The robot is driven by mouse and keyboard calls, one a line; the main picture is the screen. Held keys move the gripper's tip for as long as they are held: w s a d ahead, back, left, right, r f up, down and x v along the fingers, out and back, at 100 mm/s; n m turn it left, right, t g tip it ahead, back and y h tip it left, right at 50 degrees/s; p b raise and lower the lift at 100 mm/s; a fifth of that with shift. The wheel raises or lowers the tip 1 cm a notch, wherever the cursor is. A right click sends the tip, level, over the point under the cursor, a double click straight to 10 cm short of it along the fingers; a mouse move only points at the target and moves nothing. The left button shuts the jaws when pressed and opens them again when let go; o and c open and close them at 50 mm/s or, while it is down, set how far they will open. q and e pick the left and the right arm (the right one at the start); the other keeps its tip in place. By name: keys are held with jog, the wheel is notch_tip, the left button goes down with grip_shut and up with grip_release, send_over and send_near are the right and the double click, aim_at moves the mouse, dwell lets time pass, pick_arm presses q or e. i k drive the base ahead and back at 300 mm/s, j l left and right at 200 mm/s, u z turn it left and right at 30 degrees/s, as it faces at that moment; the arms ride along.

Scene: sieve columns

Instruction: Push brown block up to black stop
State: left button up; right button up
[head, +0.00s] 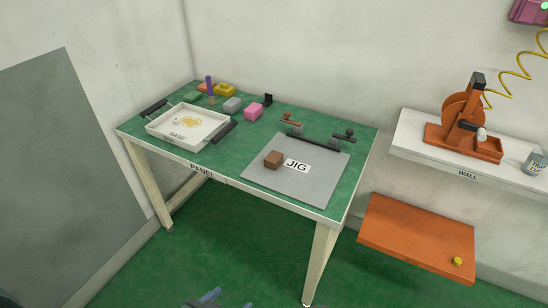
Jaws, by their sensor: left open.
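The brown block (273,159) sits on the grey plate (292,185) labelled JIG, on the right part of the green table, just left of the label. A long black bar, apparently the black stop (314,142), runs along the back edge of the plate. A clear gap of grey plate lies between block and bar. My left gripper (210,298) shows only partly at the bottom edge, blue-grey, open, in front of the table and far from the block. My right gripper is not in view.
A white tray (151,131) labelled BASE stands at the left with black handles. Behind it are a pink block (253,112), a grey block (232,105) and a purple upright piece (209,85). Toggle clamps (344,135) stand behind the plate. A wall shelf (409,145) is at right.

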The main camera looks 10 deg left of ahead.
aim_at(275, 159)
jog(key=i+j, duration=0.35)
jog(key=j, duration=0.25)
jog(key=i+j+z, duration=0.1)
jog(key=j, duration=0.2)
jog(key=i+j+z, duration=0.15)
jog(key=j, duration=0.2)
jog(key=i+j+z, duration=0.1)
jog(key=j, duration=0.25)
jog(key=i, duration=0.1)
